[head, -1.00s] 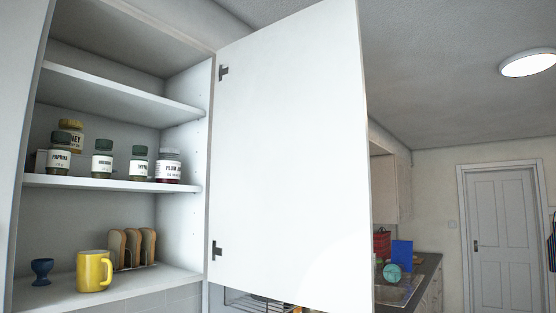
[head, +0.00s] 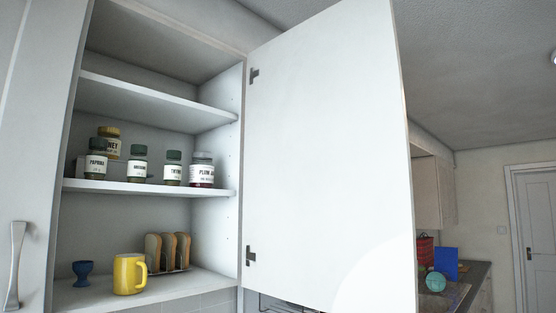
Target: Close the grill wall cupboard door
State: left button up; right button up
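The grill wall cupboard (head: 240,170) is open in the head view. Its white door (head: 325,165) is hinged at the cupboard's right side and swung wide open to the right, showing its inner face with two dark hinges. The door's handle is hidden on the far face. A pale rounded patch shows at the door's lower right; I cannot tell what it is. Neither of my grippers is in view.
Shelves hold several jars (head: 138,164), a yellow mug (head: 130,274), a blue egg cup (head: 83,273) and a toast rack (head: 168,252). A closed neighbouring door with a handle (head: 15,266) is at left. A counter with a sink area (head: 462,290) lies beyond at right.

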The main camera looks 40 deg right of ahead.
aim_at(329, 221)
jog(key=l+u, duration=0.2)
jog(key=l, duration=0.5)
jog(key=l+u, duration=0.2)
jog(key=l, duration=0.55)
jog(key=k+l+u, duration=0.25)
jog(key=l, duration=1.15)
jog(key=k+l, duration=0.1)
jog(key=l, duration=0.6)
